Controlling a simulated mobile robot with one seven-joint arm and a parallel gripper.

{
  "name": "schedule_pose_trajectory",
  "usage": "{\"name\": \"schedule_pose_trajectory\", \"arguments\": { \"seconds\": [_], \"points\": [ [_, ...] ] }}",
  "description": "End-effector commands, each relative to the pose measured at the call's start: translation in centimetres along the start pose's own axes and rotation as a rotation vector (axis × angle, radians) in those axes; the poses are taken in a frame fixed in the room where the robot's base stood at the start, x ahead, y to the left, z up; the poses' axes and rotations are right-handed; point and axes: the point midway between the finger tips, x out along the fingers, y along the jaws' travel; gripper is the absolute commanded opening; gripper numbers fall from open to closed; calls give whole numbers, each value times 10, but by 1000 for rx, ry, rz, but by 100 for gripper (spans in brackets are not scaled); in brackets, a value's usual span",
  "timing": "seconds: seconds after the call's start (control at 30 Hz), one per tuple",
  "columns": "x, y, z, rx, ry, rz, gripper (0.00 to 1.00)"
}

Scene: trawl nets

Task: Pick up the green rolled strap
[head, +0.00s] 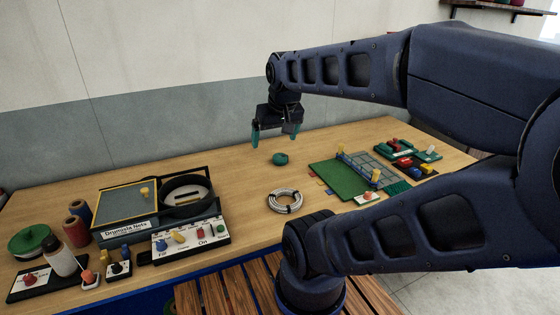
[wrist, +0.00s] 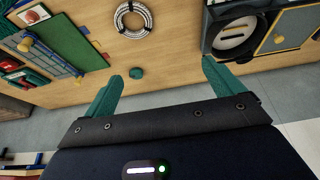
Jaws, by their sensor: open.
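The green rolled strap (head: 280,159) lies on the wooden table (head: 240,180), towards its back edge, with bare wood around it. My gripper (head: 275,133) hangs above the table, over and slightly behind the strap in the head view, with its fingers apart and nothing between them. In the wrist view the strap (wrist: 136,73) is a small green roll between the two green fingertips (wrist: 162,72), nearer the left one, and further off on the table below. My gripper is not touching it.
A coiled rope (head: 285,201) lies in front of the strap. A green board with a grey net panel (head: 338,180) is to the right. A black box with a round opening (head: 190,192) and a control panel (head: 190,240) stand left. Wood around the strap is clear.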

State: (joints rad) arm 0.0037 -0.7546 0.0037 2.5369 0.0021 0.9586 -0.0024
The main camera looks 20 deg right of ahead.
Motion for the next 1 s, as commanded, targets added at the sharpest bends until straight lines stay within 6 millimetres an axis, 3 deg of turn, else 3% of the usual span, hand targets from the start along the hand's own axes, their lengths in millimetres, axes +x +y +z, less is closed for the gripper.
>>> {"name": "schedule_pose_trajectory", "arguments": {
  "seconds": [0.17,0.33,0.67,1.0],
  "points": [
    [0,0,-1,-4,-2,2,93],
    [5,5,-19,-58,-27,24,93],
    [33,27,-86,-292,-136,99,93],
    [81,52,-152,-545,-260,140,93]
  ]
}}
